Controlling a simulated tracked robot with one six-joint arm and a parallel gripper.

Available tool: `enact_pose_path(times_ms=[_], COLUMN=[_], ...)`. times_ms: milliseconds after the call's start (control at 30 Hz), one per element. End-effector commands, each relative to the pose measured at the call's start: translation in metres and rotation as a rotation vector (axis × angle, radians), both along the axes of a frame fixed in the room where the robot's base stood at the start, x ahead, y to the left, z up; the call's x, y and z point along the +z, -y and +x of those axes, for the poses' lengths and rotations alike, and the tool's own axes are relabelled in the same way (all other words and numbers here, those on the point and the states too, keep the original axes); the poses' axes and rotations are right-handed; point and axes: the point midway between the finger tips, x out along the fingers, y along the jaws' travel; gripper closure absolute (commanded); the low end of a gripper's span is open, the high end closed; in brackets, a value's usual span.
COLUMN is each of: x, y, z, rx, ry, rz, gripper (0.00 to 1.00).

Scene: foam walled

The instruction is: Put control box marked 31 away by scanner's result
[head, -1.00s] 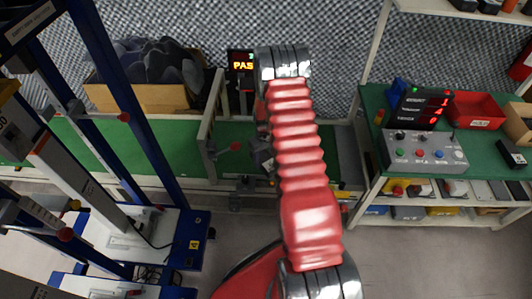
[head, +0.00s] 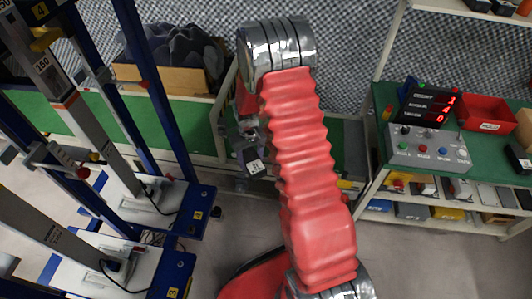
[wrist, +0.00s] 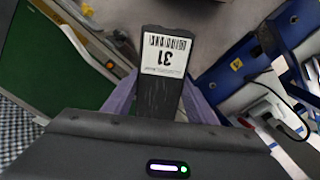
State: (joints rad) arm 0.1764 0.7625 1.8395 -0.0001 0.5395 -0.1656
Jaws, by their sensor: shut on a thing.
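The control box marked 31 (wrist: 165,55) is dark grey with a white label showing a barcode and "31", upside down in the wrist view. My gripper (wrist: 158,103) is shut on it, with a finger on each side. In the head view the box (head: 253,158) hangs from my gripper (head: 247,138), in front of the green bench. The scanner's display is hidden behind my arm now.
Blue-framed stands marked 3 and 4 (head: 190,210) fill the left. A cardboard box of grey foam (head: 165,72) sits on the green bench (head: 195,118). At right, a green shelf table holds a button panel (head: 428,148) and a red tray (head: 487,112).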

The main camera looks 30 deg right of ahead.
Motion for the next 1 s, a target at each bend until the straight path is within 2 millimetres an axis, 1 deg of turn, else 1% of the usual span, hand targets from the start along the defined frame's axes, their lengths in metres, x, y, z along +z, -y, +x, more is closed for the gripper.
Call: enact_pose_path(times_ms=[33,100,200,333,400,500,1000], x=[0.012,0.025,0.042,0.057,0.060,0.062,0.062], y=[-0.017,-0.039,-0.067,-0.090,-0.096,-0.100,-0.098], z=[-0.001,-0.006,-0.014,-0.023,-0.027,-0.028,-0.028], rx=[0.008,0.012,0.015,0.016,0.016,0.014,0.012], ry=[0.003,0.004,0.004,0.002,0.001,0.001,0.001], rz=[0.000,0.000,0.000,0.000,0.000,0.000,0.000], gripper=[0.85,0.85,0.85,0.85,0.85,0.85,0.85])
